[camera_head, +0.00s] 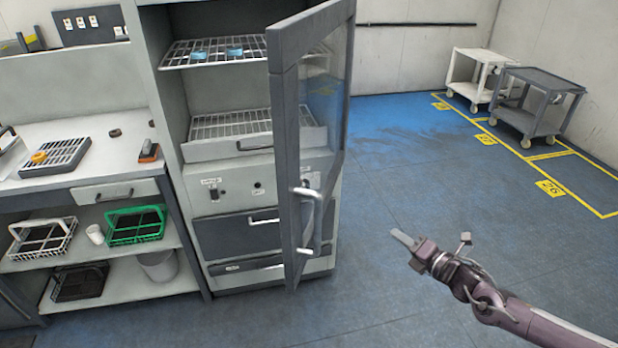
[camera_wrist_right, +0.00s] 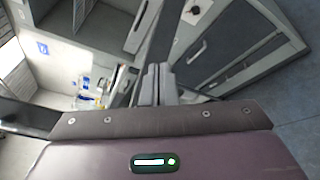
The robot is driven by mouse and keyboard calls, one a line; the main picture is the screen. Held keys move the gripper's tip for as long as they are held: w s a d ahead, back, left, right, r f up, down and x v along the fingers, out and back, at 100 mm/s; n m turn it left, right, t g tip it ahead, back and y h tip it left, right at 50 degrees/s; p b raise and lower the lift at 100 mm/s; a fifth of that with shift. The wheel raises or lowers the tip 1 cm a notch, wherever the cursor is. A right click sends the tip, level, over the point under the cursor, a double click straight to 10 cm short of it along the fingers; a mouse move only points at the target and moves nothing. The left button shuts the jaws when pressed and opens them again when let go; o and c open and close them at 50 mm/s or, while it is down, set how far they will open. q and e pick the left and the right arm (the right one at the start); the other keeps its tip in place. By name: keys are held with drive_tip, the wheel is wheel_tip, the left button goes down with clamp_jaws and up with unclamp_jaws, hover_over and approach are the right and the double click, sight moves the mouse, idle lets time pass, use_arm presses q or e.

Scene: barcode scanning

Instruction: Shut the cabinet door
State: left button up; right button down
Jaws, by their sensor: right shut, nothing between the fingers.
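The tall grey cabinet (camera_head: 162,98) stands left of centre in the head view. Its glass-paned door (camera_head: 289,150) is swung open toward me, with a curved metal handle (camera_head: 318,225) low on it. Wire shelves show inside the cabinet. My right gripper (camera_head: 403,238) is shut and empty, to the right of the door and apart from it, over open floor. In the right wrist view its closed fingers (camera_wrist_right: 158,85) point toward the cabinet's drawer fronts (camera_wrist_right: 213,45). My left gripper is in neither view.
A counter (camera_head: 105,150) with baskets on its lower shelves stands left of the cabinet. A white cart (camera_head: 470,75) and a grey cart (camera_head: 540,85) stand at the back right by yellow floor lines. The blue floor (camera_head: 420,180) right of the door is clear.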

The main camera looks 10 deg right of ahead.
drive_tip(key=s+a+r+n+g+y+p, duration=0.1)
drive_tip(key=s+a+r+n+y, duration=0.15)
drive_tip(key=r+n, duration=0.35)
drive_tip(key=s+a+r+n+g+y, duration=0.1)
drive_tip(key=a+r+n+y, duration=0.25)
drive_tip(key=r, duration=0.55)
drive_tip(key=n+g+y+p, duration=0.25)
drive_tip(key=n+g, duration=0.25)
drive_tip(key=n, duration=0.5)
approach(292, 188)
drive_tip(key=shift+y, duration=0.45)
drive_tip(key=p+x, duration=0.5)
drive_tip(key=shift+w+a, duration=0.1)
drive_tip(key=shift+a, duration=0.15)
drive_tip(key=shift+w+a+f+p, duration=0.3)
drive_tip(key=shift+w+a+p, duration=0.05)
drive_tip(key=shift+a, duration=0.2)
